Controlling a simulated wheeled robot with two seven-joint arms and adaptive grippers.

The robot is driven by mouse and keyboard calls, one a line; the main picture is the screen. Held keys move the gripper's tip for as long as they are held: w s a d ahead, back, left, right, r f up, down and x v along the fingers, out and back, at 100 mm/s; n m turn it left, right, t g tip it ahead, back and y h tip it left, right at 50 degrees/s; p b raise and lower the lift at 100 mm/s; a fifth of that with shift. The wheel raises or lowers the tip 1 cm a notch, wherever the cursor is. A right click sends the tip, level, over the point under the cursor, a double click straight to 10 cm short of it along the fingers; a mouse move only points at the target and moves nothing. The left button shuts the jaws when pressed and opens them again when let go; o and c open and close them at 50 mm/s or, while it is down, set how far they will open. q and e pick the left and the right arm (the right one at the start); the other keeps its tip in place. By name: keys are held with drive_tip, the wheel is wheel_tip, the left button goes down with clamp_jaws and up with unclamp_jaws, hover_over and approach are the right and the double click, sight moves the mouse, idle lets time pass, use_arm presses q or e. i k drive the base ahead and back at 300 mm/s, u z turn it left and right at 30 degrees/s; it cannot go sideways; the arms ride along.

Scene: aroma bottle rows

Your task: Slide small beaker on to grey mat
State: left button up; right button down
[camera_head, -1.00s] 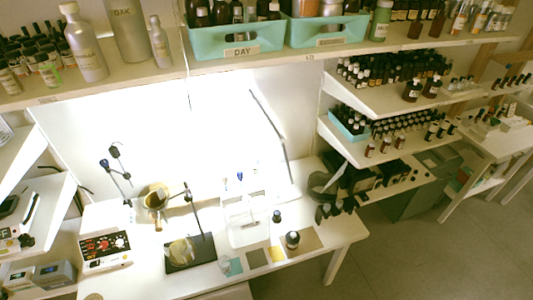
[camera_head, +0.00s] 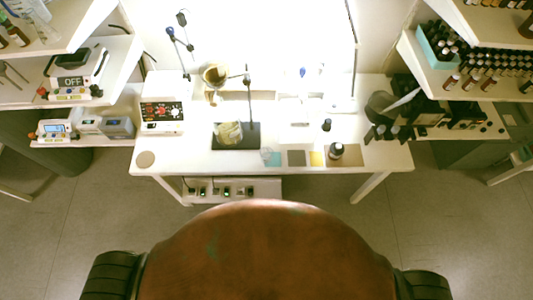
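A small clear beaker (camera_head: 266,153) stands near the front edge of the white table, at the left side of a teal mat (camera_head: 275,160). It is faint, and I cannot tell how much of it rests on the teal mat. The grey mat (camera_head: 296,158) lies flat just right of the teal mat and looks bare. Neither of my grippers shows in this view.
A yellow mat (camera_head: 317,159) and a tan mat (camera_head: 350,158) with a dark-capped bottle (camera_head: 337,150) lie to the right. A larger beaker (camera_head: 229,132) sits on a black stand base (camera_head: 237,143) to the left. A control box (camera_head: 162,115) and round pad (camera_head: 145,159) are farther left.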

sight(265, 153)
drive_tip(key=z, duration=2.75)
drive_tip(key=k, duration=1.4)
drive_tip(key=u, duration=2.25)
